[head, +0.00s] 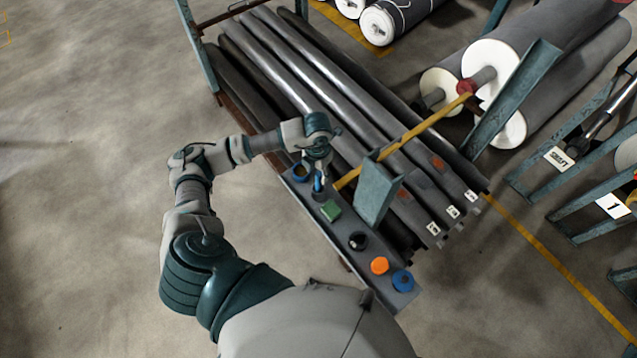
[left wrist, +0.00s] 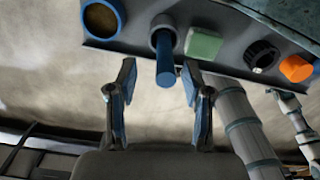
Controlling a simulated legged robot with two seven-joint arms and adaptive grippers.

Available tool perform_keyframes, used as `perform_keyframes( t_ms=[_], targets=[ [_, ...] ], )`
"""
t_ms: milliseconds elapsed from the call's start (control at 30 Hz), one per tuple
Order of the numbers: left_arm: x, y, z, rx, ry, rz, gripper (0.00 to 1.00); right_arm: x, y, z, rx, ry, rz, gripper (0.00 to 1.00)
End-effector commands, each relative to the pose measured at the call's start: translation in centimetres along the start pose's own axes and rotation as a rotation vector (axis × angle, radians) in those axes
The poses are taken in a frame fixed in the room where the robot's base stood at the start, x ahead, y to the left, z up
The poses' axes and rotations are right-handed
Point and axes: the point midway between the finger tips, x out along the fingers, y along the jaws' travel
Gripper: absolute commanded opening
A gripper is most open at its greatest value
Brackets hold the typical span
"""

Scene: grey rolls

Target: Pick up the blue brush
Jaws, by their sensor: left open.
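The blue brush (left wrist: 165,68) shows as a blue handle standing in a round grey cup (left wrist: 163,35) on a narrow grey shelf. In the head view the blue brush (head: 318,183) is partly hidden under my left gripper (head: 318,172). In the left wrist view my left gripper (left wrist: 159,82) is open, with one finger on each side of the handle's end. I see a gap between the handle and the left finger; the right finger appears close to it, and I cannot tell if they touch. My right gripper is not in view.
The shelf (head: 341,228) also holds a blue-rimmed round container (left wrist: 103,18), a green block (head: 330,211), a black knob-like piece (head: 357,241), an orange cap (head: 379,265) and a blue ring (head: 402,280).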

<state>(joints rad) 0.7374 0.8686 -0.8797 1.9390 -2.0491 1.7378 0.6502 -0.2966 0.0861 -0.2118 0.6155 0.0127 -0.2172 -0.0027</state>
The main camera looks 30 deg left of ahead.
Motion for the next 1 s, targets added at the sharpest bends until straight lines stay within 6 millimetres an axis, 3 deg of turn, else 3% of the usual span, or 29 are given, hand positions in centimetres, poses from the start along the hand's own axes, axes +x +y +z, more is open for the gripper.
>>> perform_keyframes(
  t_ms=[267, 500, 800, 867, 1000],
  targets=[
    [2.4, 0.1, -0.2, 0.0, 0.001, -0.004, 0.51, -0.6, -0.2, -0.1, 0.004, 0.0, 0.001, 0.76],
    [6.1, -0.2, 0.1, -0.001, 0.0, -0.004, 0.51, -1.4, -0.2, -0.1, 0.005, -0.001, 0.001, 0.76],
    [6.7, -0.4, 0.0, 0.001, -0.002, -0.003, 0.51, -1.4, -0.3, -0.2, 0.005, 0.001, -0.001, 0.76],
    [6.7, -0.4, 0.1, 0.001, -0.002, -0.002, 0.38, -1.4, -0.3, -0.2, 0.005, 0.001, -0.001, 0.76],
    [6.7, -0.4, 0.1, 0.001, -0.002, -0.003, 0.03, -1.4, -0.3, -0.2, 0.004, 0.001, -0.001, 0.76]
  ],
)
